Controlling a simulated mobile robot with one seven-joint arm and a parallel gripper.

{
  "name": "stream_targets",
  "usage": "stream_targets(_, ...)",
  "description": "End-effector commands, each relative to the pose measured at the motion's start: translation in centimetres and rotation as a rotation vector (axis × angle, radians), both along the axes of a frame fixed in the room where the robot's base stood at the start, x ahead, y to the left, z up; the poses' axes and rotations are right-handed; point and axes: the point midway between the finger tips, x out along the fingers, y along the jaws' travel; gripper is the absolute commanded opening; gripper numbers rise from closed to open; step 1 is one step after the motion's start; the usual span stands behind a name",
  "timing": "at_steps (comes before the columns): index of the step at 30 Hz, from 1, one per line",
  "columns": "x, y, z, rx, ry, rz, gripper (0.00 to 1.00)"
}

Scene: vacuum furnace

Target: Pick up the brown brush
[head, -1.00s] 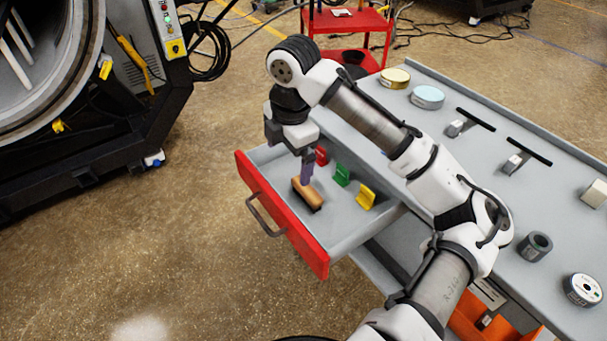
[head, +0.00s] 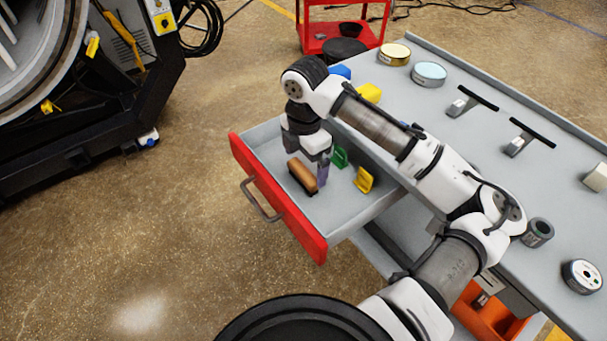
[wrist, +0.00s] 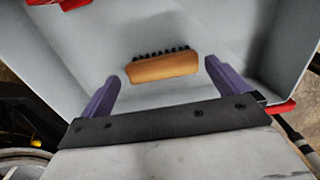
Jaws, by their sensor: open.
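The brown brush (head: 302,175) lies in the open drawer (head: 337,216), near its red front. It has a wooden back and dark bristles. In the wrist view the brush (wrist: 163,67) lies ahead of the jaws, crosswise, with its bristles on the side away from my gripper. My gripper (head: 323,172) is in the drawer just right of the brush in the head view. In the wrist view my gripper (wrist: 160,85) is open and empty, one purple finger towards each end of the brush. I cannot tell its height above the drawer floor.
A green clip (head: 340,158) and a yellow clip (head: 364,180) stand in the drawer right of my gripper. The grey worktop (head: 470,145) holds rolls and handled tools. Open floor lies left of the drawer.

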Motion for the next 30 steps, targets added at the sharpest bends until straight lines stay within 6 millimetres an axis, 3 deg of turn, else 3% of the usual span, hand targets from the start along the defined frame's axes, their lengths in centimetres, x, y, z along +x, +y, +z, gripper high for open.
stream_targets(7,0.1,-0.5,-3.5,0.001,0.002,-0.001,1.0)
stream_targets(16,0.1,-0.5,-4.2,0.001,0.001,-0.001,1.0)
stream_targets(24,0.1,-0.5,-4.2,0.001,0.001,-0.001,0.67)
stream_targets(30,0.1,-0.5,-4.2,0.0,0.0,-0.001,0.67)
